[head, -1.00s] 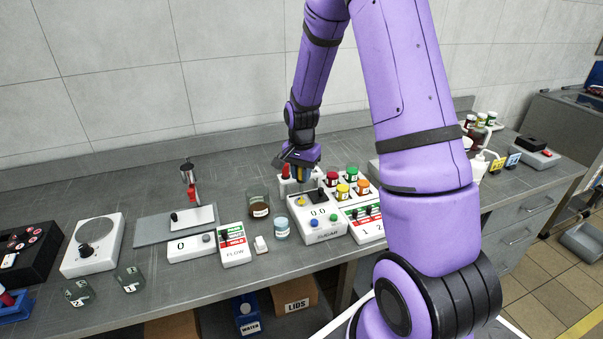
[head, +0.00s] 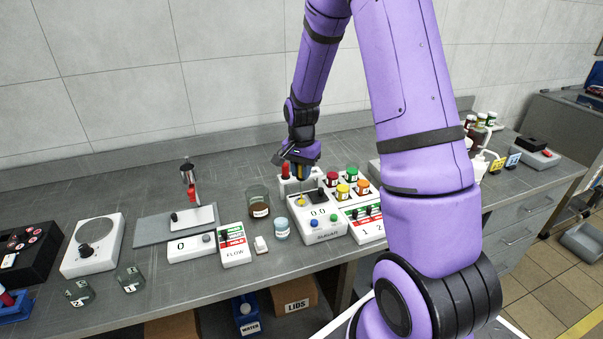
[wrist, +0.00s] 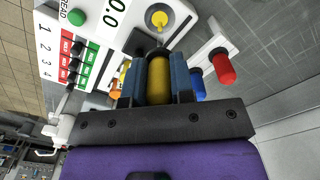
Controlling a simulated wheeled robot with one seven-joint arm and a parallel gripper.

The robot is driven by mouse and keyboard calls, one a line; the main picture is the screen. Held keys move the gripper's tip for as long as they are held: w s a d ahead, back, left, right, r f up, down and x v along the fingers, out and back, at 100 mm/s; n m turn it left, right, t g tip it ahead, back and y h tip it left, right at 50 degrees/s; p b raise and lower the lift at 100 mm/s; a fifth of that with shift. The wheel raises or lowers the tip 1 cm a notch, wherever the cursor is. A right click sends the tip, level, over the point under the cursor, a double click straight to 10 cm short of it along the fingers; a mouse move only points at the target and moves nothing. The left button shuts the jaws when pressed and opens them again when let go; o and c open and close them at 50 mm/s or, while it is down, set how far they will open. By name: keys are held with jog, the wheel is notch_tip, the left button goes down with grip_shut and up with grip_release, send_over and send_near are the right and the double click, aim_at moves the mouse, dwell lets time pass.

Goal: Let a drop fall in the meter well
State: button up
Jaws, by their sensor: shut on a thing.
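My gripper (wrist: 158,62) is shut on a yellow-bulbed dropper (wrist: 159,82). In the head view the gripper (head: 302,174) is above the back of the white meter (head: 324,230). The meter's display reads 0.0.
A white rack (wrist: 205,50) with red and blue bulbs stands beside the meter. My arm hides part of the bench.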

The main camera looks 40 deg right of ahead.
jog(key=shift+r, duration=2.55)
